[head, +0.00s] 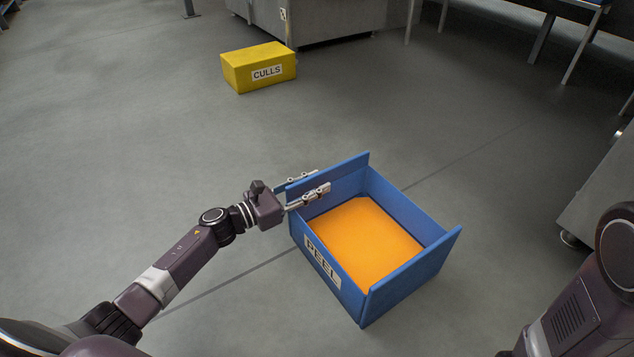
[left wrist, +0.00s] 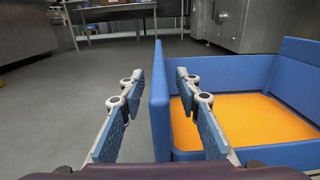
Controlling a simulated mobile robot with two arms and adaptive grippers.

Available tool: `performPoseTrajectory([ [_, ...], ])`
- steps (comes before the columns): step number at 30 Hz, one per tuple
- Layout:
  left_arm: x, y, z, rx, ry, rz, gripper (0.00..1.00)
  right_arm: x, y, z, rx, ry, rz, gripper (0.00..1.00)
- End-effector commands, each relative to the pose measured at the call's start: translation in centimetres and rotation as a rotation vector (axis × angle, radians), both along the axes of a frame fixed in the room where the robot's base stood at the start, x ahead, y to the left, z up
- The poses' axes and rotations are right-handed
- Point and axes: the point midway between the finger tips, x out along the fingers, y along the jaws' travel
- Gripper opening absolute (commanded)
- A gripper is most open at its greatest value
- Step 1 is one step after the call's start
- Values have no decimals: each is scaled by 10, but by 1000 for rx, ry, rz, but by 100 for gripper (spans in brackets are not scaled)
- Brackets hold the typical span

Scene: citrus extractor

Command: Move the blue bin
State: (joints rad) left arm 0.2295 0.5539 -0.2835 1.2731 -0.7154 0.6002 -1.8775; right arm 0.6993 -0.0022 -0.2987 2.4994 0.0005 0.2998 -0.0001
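The blue bin (head: 408,280) stands on the floor with a PEEL label on its front left side. An orange fill or panel covers its inside bottom. My left gripper (head: 322,179) is at the bin's raised far left wall, with one finger outside and one inside. In the left wrist view the blue wall (left wrist: 158,115) rises between the two spread fingers of the left gripper (left wrist: 160,76). A gap shows between the outer finger and the wall; the inner finger is nearer. My right arm shows at the bottom right of the head view, but its gripper is out of view.
A yellow CULLS box (head: 245,72) sits on the floor farther back. A grey metal machine (head: 325,18) stands behind it. Another metal unit (head: 605,185) is at the right edge. The floor left of the bin is clear.

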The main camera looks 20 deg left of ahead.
Motion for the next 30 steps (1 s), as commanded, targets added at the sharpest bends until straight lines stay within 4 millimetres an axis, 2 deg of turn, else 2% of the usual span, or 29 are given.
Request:
performPoseTrajectory([
  [9,-51,39,-1,3,3,0,31,0,1,0,-2,-2,0,40],
  [15,-76,59,-1,1,2,2,31,-1,1,0,-2,-2,-1,40],
  [21,-87,67,0,3,0,1,31,-1,1,0,-2,-2,-1,40],
  [30,-87,68,0,2,0,1,31,-1,1,0,-2,-2,-1,40],
])
